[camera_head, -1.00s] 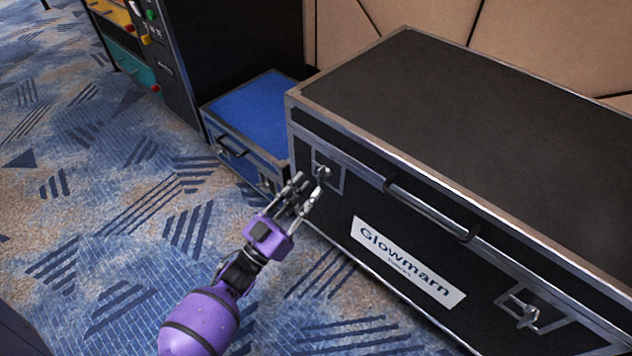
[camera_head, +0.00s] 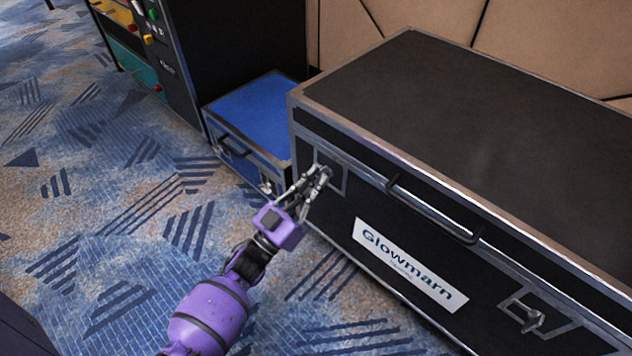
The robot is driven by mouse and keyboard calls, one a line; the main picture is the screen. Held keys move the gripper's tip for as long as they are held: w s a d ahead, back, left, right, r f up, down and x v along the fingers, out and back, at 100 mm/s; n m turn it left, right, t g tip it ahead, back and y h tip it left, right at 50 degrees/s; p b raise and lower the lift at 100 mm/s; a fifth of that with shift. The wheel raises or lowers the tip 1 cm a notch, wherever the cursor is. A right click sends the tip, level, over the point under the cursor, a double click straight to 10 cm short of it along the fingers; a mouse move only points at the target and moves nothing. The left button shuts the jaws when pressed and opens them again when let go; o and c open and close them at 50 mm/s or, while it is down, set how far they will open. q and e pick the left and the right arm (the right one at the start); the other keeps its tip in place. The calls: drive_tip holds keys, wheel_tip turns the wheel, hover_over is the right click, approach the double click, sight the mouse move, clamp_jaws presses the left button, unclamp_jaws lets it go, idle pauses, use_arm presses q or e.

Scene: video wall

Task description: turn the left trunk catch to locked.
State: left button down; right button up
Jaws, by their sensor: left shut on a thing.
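The black trunk (camera_head: 480,130) with metal edges and a white "Glowmarn" label stands on the right, its lid down. Its left catch sits in a metal-framed plate (camera_head: 341,182) near the front left corner. My purple left gripper (camera_head: 322,174) is at this catch with its fingertips shut on the catch's handle. The fingers hide most of the handle, so I cannot tell its angle. The right catch (camera_head: 527,315) shows at the lower right, its handle slanting down to the right. My right gripper is not in view.
A smaller blue-topped case (camera_head: 255,115) stands just left of the trunk. Behind it is a tall black cabinet (camera_head: 235,55) with coloured buttons. A bar handle (camera_head: 435,208) projects from the trunk's front. Patterned carpet (camera_head: 120,220) is clear on the left.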

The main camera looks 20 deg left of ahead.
use_arm(q)
drive_tip(key=shift+m, duration=0.5)
drive_tip(key=shift+a+r+m+g+h+p, duration=0.1)
drive_tip(key=shift+m+g+h+p, duration=0.95)
drive_tip(key=shift+m, duration=2.5)
drive_tip(key=shift+a+m+g+h+p, duration=0.1)
drive_tip(key=shift+m+g+h+p, duration=0.45)
drive_tip(key=shift+m+g, duration=2)
drive_tip(key=shift+r+m+g+h+p, duration=0.15)
drive_tip(key=shift+m+h+p, duration=0.65)
drive_tip(key=shift+m, duration=3.8)
drive_tip(key=shift+f, duration=0.15)
drive_tip(key=c, duration=1.9)
unclamp_jaws()
drive_tip(key=shift+c, duration=0.2)
drive_tip(key=v, duration=1.2)
drive_tip(key=shift+r, duration=0.25)
